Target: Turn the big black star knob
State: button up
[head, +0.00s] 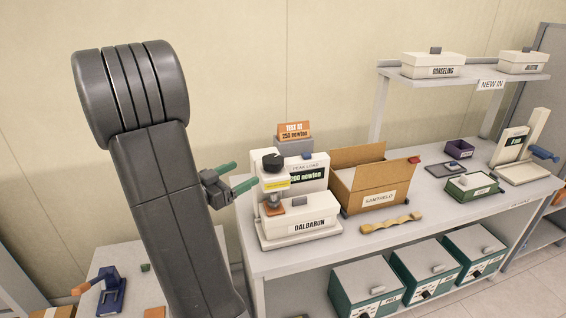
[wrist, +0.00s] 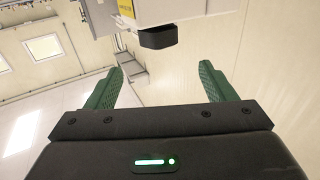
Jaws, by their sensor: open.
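The big black star knob (head: 272,162) sits on top of the white tester marked DALBARON (head: 300,226), at the near left of the bench. In the wrist view the dark knob (wrist: 157,37) shows at the top, hanging from the pale tester body, just beyond the fingertips and roughly between them. My gripper (head: 246,172) is open and empty, left of the knob, its green fingers pointing towards the tester. The two open fingers also show in the wrist view (wrist: 162,68). The knob's lobes are too small to make out.
A display reading in newtons (head: 307,176) stands behind the knob. An orange TEST 02 sign (head: 294,130) is behind that. The space left of the tester is free.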

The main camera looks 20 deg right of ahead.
aim_at(278, 156)
jog(key=shift+m+g+h, duration=0.3)
jog(key=shift+m+g, duration=0.3)
jog(key=shift+g, duration=0.3)
jog(key=p+x, duration=0.1)
jog(key=x, duration=0.6)
jog(key=w+p+x, duration=0.1)
jog(key=x, duration=0.5)
jog(key=shift+w+d+f+p, duration=0.1)
jog(key=shift+w+p, duration=0.1)
jog(key=shift+p, duration=0.15)
jog(key=shift+c, duration=0.3)
